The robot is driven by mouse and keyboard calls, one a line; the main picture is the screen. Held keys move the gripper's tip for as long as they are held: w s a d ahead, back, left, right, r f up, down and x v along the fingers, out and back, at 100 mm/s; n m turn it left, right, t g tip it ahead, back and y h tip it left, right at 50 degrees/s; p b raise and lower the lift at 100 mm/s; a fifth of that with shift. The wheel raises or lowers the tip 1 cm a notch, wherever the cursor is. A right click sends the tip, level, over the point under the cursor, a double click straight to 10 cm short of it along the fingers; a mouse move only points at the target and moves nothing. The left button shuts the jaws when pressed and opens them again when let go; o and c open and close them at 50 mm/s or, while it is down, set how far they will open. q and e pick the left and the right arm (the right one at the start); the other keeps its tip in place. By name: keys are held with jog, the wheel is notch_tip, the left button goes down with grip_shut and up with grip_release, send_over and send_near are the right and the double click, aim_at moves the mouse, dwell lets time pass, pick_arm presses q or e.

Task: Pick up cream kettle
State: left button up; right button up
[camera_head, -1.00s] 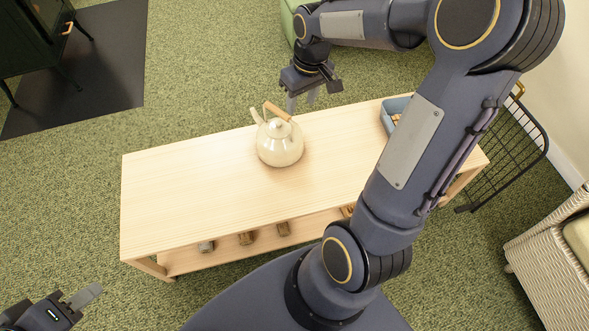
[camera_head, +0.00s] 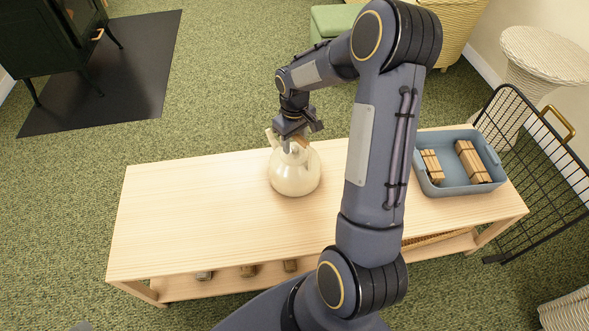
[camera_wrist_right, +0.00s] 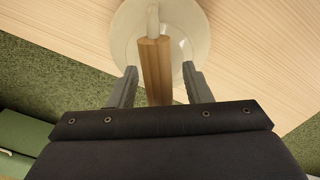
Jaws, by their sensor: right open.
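The cream kettle (camera_head: 294,175) stands upright on the light wood table (camera_head: 200,215). It has a wooden handle on top and a spout toward the back left. My right gripper (camera_head: 292,140) is over the kettle's top at the handle. In the right wrist view the gripper (camera_wrist_right: 157,88) is open, with one finger on each side of the wooden handle (camera_wrist_right: 155,58); a gap shows on both sides. The cream body (camera_wrist_right: 128,40) lies beyond the handle. Of my left arm only a sliver may show at the bottom left edge; its gripper cannot be made out.
A blue tray (camera_head: 459,190) with bundles of wood sticks stands at the table's right end. A black wire rack (camera_head: 540,150) is beyond it. Several small objects sit on the lower shelf. The table's left half is clear. A dark stove stands at the back left.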

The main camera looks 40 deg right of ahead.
jog(key=shift+f, duration=0.2)
dwell(0.6)
grip_shut()
jog(key=shift+r, duration=0.1)
dwell(1.3)
